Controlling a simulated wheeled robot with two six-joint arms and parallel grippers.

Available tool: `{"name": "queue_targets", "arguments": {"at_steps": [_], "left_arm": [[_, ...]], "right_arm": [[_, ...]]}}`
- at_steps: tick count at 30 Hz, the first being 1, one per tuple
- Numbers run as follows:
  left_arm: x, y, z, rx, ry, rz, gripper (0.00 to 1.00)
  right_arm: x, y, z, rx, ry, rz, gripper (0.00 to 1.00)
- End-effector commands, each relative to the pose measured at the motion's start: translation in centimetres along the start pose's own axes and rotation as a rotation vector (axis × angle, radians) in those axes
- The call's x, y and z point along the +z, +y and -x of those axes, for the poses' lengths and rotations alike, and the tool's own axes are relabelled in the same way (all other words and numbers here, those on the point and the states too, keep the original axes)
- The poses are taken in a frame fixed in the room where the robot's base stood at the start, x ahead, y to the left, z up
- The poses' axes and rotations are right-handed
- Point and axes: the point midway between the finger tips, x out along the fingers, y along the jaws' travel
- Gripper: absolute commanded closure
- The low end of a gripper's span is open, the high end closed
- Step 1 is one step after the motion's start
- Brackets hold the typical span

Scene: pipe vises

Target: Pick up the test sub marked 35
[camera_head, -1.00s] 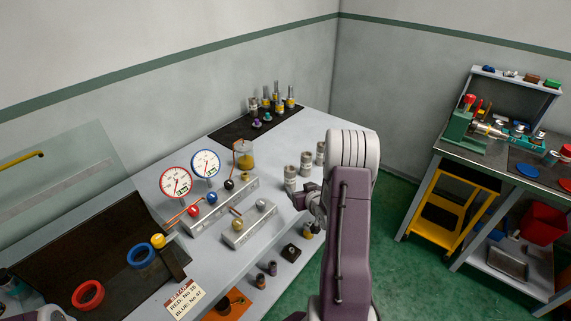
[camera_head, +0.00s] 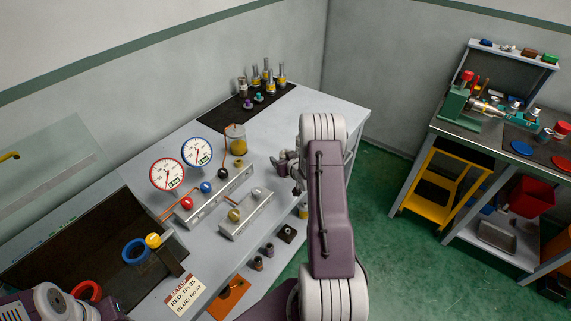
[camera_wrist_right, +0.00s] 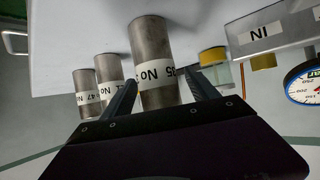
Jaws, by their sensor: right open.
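The test sub marked 35 (camera_wrist_right: 157,62) is a grey metal cylinder with a white label, seen upside down in the right wrist view. It stands between the two fingers of my right gripper (camera_wrist_right: 164,88), which is open. I cannot tell whether either finger touches it. Two similar subs stand to its left, one marked 47 (camera_wrist_right: 87,95) and one with a partly hidden number (camera_wrist_right: 110,78). In the head view my right gripper (camera_head: 287,166) is low over the bench, and my arm hides the subs. Only part of my left arm shows at bottom left.
Two gauges, red (camera_head: 167,174) and blue (camera_head: 197,152), stand on the bench beside a valve manifold (camera_head: 215,198). A card (camera_head: 185,294) reads red No 35, blue No 47.

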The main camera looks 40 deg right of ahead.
Motion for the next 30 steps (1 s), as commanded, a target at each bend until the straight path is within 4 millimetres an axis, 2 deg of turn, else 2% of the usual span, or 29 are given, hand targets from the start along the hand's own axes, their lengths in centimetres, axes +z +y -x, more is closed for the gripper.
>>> {"name": "queue_targets", "arguments": {"at_steps": [3,9,11,15,17,26,30], "left_arm": [[0.0,0.0,0.1,0.0,0.0,0.0,0.64],[0.0,0.0,0.1,0.0,0.0,0.0,0.64],[0.0,0.0,0.1,0.0,-0.001,0.0,0.64],[0.0,0.0,0.1,0.0,-0.001,0.0,0.64],[0.0,0.0,0.1,0.0,-0.001,0.0,0.64],[0.0,0.0,0.1,0.0,0.0,0.0,0.64],[0.0,0.0,0.0,0.0,0.0,0.0,0.64]], "right_arm": [[0.0,0.0,-1.1,0.0,0.0,0.0,0.32],[0.1,0.0,-1.2,0.0,-0.001,0.0,0.32],[0.1,0.0,-1.2,0.0,-0.001,0.0,0.46],[0.1,0.0,-1.2,0.0,-0.001,0.0,0.85],[0.1,0.0,-1.2,0.0,0.0,0.0,1.0],[-0.2,0.0,-1.2,0.001,0.004,0.0,1.0],[-0.9,0.1,-0.8,0.001,0.006,0.001,1.0]]}}
